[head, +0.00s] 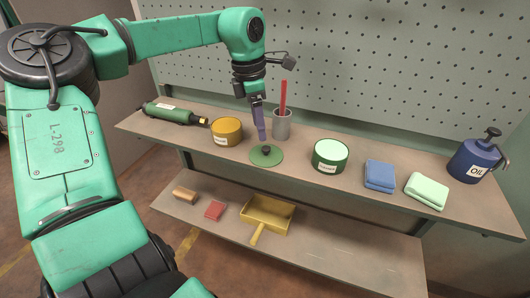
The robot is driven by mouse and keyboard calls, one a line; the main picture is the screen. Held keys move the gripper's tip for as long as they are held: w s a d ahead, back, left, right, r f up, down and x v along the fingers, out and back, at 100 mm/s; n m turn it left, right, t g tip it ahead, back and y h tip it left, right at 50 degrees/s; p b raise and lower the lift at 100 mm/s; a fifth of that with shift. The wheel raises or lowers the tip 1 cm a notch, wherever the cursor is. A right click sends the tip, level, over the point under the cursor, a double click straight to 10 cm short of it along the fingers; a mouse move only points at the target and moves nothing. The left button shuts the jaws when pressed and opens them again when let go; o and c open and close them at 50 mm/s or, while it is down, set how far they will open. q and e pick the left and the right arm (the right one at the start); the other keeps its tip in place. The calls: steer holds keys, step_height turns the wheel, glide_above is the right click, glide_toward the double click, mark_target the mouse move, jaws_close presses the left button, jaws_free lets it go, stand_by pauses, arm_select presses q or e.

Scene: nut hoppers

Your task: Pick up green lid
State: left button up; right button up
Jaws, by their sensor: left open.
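The green lid (267,158) lies flat on the upper shelf, a round disc with a dark knob at its middle. My left gripper (262,137) points down just above the knob, with its purple fingers close over it. The left gripper is open; whether its fingertips touch or straddle the knob cannot be told from this angle. A green tin (330,156) with a white label stands to the right of the lid. My right gripper is not in view.
Blue cloth (379,175), pale green cloth (426,191) and oil can (474,161) are further right. A pegboard (400,70) rises behind.

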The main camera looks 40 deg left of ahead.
mark_target(266, 147)
arm_select(q)
steer(key=f, duration=0.1)
steer(key=w+f, duration=0.1)
steer(key=f, duration=0.1)
steer(key=shift+w+d, duration=0.2)
steer(key=shift+w, duration=0.05)
step_height(266, 147, down, 4)
steer(key=shift+d+r+p, duration=0.1)
steer(key=shift+p, duration=0.6)
steer(key=shift+w+f, duration=0.1)
steer(key=shift+f, duration=0.1)
steer(key=shift+c, duration=1.3)
jaws_close()
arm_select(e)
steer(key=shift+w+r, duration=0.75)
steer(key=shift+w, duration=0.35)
